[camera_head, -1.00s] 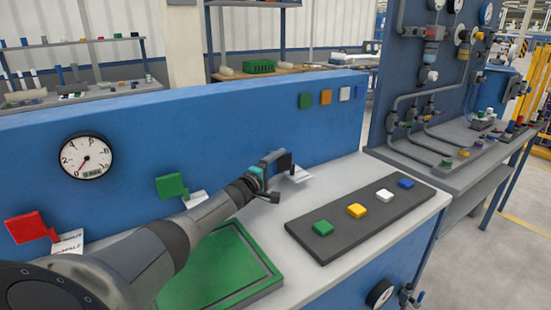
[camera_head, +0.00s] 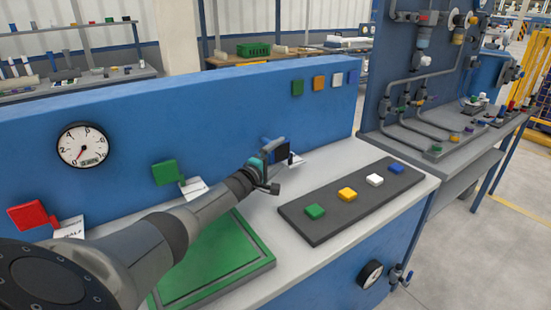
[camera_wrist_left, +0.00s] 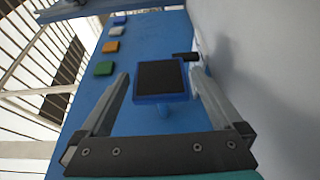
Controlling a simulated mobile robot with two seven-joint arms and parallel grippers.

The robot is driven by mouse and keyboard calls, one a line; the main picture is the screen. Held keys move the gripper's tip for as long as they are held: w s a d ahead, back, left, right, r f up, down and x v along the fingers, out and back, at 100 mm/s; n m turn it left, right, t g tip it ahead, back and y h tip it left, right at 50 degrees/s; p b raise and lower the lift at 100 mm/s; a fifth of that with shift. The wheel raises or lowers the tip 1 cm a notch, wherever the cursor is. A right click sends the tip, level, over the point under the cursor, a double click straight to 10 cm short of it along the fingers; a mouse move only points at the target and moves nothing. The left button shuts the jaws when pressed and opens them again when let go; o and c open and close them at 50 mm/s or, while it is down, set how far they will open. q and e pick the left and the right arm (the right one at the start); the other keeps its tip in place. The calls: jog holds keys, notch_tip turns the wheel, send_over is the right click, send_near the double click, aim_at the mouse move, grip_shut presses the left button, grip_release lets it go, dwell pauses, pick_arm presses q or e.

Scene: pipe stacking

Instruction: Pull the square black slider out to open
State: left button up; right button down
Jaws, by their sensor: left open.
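The square black slider (camera_head: 282,150) sits on the blue wall panel, just behind my left gripper in the head view. In the left wrist view the slider (camera_wrist_left: 161,77) is a black square face with a blue rim, and a blue stem shows below it. My left gripper (camera_head: 278,162) is open in front of the panel. In the left wrist view its fingers (camera_wrist_left: 158,77) lie to the left and right of the slider, with visible gaps; I cannot tell how deep they reach. My right gripper is not in view.
A green square (camera_head: 165,172) and a red square (camera_head: 28,214) stick out from the panel, near a dial gauge (camera_head: 83,146). A dark board (camera_head: 325,222) with coloured blocks and a green tray (camera_head: 225,250) lie on the bench. White labels hang beside the sliders.

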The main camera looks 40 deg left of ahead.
pick_arm(q)
jog(key=shift+s, duration=0.15)
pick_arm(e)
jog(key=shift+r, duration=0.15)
pick_arm(q)
jog(key=shift+s+p, duration=0.55)
jog(key=shift+p, duration=0.05)
jog(key=s+d+p, duration=0.1)
jog(key=s+p, duration=0.5)
jog(key=s, duration=0.7)
jog(key=shift+s+d+p, duration=0.35)
jog(key=shift+s, duration=0.05)
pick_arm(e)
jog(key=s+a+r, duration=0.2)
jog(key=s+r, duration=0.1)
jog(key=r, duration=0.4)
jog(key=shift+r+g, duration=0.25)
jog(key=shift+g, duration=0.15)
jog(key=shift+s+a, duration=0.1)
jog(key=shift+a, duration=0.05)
